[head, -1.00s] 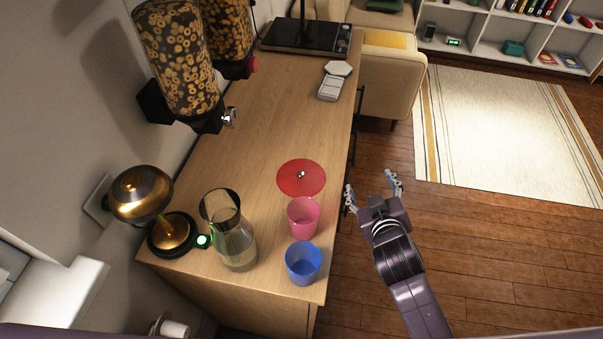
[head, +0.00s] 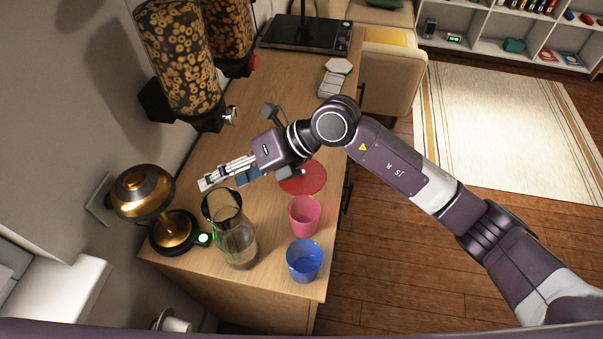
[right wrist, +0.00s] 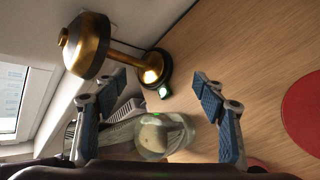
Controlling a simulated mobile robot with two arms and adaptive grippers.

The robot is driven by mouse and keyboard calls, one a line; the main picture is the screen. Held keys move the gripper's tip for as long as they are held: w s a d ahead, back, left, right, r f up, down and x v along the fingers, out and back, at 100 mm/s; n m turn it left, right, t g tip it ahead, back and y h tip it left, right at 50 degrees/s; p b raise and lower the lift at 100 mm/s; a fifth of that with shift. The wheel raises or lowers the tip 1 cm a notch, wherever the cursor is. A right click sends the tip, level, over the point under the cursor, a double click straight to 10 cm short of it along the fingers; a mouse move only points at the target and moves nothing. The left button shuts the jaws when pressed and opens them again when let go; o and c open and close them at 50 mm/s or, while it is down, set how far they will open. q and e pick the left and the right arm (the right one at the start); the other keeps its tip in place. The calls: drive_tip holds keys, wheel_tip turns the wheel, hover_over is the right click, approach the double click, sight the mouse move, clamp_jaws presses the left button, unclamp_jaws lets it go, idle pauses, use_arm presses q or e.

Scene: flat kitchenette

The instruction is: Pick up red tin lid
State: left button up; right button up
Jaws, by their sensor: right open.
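The red tin lid (head: 312,181) lies flat on the wooden counter, behind the pink cup. My right wrist partly covers its far left side in the head view. In the right wrist view the lid (right wrist: 303,112) is cut off at the right edge, outside the space between my fingers. My right gripper (head: 228,180) is open and empty above the counter, left of the lid, with its fingers pointing left near the glass carafe. Its spread fingers (right wrist: 150,98) also show in the right wrist view. My left gripper is not in view.
The glass carafe (head: 238,244) stands close to my right fingers. A gold lamp (head: 172,230) is at the left. The pink cup (head: 304,216) and blue cup (head: 304,261) stand at the front right. Cereal dispensers (head: 178,65) hang at the wall. The counter's middle (head: 270,95) is clear.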

drive_tip(key=w+d+f+t+h, duration=0.2)
drive_tip(key=w+d+f+h, duration=0.25)
drive_tip(key=d, duration=0.45)
drive_tip(key=h, duration=0.4)
approach(303, 170)
drive_tip(key=s+f, duration=0.1)
drive_tip(key=s, duration=0.1)
drive_tip(key=shift+w+a+f+t+p, duration=0.25)
drive_tip(key=shift+a+f+t+p, duration=0.05)
drive_tip(key=shift+f+t, duration=0.1)
drive_tip(key=p+x, duration=0.2)
drive_tip(key=x, duration=0.4)
drive_tip(key=shift+w+d, duration=0.1)
drive_tip(key=shift+w, duration=0.1)
drive_tip(key=shift+w+f, duration=0.15)
drive_tip(key=shift+f, duration=0.2)
clamp_jaws()
